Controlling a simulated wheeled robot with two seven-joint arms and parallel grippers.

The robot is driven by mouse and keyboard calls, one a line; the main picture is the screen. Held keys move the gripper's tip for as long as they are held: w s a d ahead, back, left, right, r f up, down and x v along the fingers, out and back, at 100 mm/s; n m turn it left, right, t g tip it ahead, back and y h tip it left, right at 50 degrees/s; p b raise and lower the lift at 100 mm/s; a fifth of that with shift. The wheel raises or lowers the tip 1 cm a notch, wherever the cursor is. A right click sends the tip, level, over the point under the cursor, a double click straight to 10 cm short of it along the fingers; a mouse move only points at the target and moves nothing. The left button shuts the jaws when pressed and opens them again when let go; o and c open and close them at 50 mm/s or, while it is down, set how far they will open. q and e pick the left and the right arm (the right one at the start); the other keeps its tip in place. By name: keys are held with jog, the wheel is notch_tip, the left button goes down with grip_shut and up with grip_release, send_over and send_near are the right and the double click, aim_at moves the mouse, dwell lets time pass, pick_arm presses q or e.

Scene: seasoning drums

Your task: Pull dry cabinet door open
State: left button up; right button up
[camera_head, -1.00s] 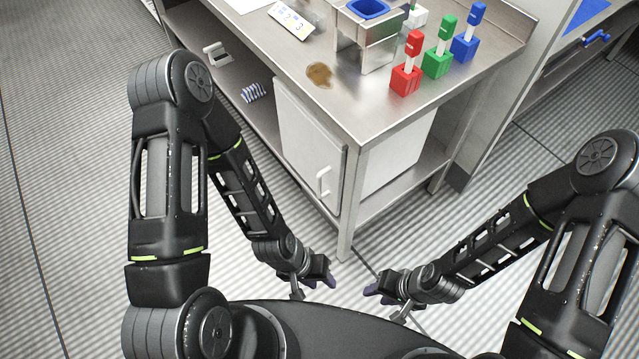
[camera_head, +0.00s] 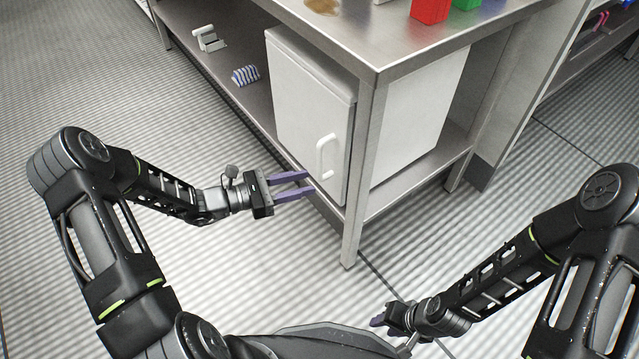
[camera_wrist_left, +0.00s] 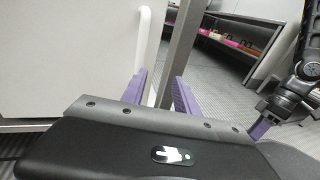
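The dry cabinet (camera_head: 418,118) is a white box on the lower shelf of a steel table. Its door (camera_head: 300,105) looks closed and carries a white vertical handle (camera_head: 326,156) near its right edge. My left gripper (camera_head: 311,183) is open and empty, its two purple fingers pointing right, just below and left of the handle. In the left wrist view the handle (camera_wrist_left: 142,50) stands ahead of the left finger, and the fingers (camera_wrist_left: 160,85) are apart with nothing between them. My right gripper (camera_head: 378,321) is low at the bottom centre, away from the cabinet; its finger gap is not clear.
A steel table leg (camera_head: 358,190) stands just right of the door. A white holder (camera_head: 208,40) and a blue striped item (camera_head: 245,75) sit on the shelf to the left. A red block (camera_head: 430,10) is on the tabletop. The floor before the cabinet is clear.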

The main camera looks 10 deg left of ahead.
aim_at(319, 176)
pick_arm(q)
jog(key=w+a+t, duration=0.1)
jog(key=w+a+r+n, duration=0.1)
jog(key=a, duration=0.1)
jog(key=shift+r+t, duration=0.1)
jog(key=shift+t, duration=0.3)
pick_arm(e)
jog(key=shift+f, duration=0.6)
pick_arm(q)
jog(key=shift+d, duration=0.1)
